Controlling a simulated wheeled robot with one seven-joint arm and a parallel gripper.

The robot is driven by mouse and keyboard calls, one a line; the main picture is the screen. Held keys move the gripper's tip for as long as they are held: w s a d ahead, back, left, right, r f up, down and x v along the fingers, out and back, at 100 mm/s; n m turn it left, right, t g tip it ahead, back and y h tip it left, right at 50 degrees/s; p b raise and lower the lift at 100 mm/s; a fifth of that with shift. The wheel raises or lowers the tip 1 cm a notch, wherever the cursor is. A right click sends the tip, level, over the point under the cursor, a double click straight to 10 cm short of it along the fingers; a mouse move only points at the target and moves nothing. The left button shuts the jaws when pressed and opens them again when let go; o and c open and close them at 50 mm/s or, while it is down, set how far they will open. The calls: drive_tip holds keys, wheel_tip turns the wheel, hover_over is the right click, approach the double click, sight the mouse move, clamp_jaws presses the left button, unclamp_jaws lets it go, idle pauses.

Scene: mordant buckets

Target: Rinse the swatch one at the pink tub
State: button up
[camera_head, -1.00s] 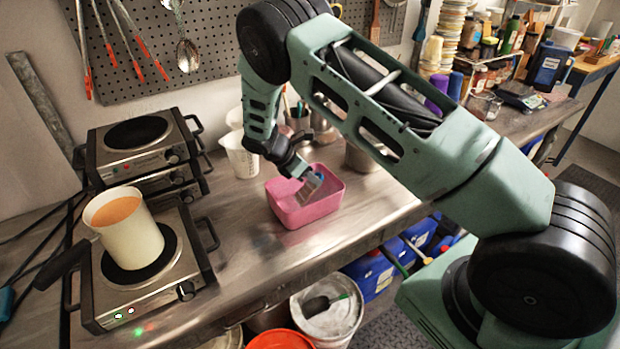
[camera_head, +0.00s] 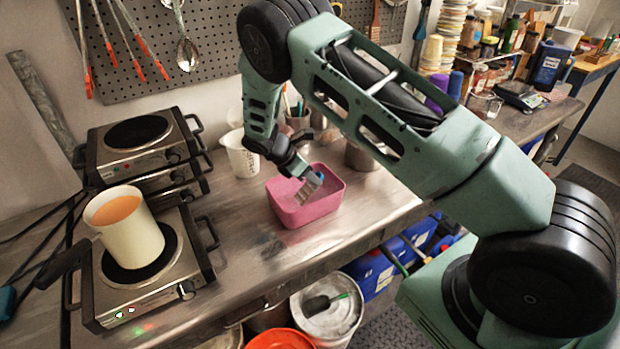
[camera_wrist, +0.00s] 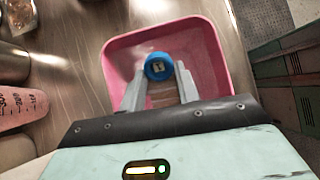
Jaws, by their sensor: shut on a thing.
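The pink tub (camera_head: 325,207) stands on the metal bench, and its open top also shows in the wrist view (camera_wrist: 222,62). My gripper (camera_head: 309,186) reaches down into the tub's opening. I take this piece to be part of swatch one. A brownish patch shows between the fingers below it, but I cannot tell whether it is cloth. The lower part of what I hold is hidden, and so is how deep it sits in the tub.
A white pot (camera_head: 128,240) of orange liquid sits on the front hotplate (camera_head: 182,262) at left. A white jug (camera_head: 240,157) and metal cups stand behind the tub. Blue containers and a lidded bucket (camera_head: 330,312) are below the bench edge. Bench is clear left of the tub.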

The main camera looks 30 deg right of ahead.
idle(1.2)
drive_tip(key=shift+a, duration=0.1)
drive_tip(key=shift+s+a, duration=0.5)
drive_tip(key=shift+s, duration=0.1)
wheel_tip(320, 180, up, 8)
drive_tip(key=p, duration=0.6)
drive_tip(key=shift+r, duration=0.1)
idle(2.9)
wheel_tip(320, 180, up, 5)
drive_tip(key=p, duration=0.3)
hover_over(309, 189)
drive_tip(key=shift+s, duration=0.1)
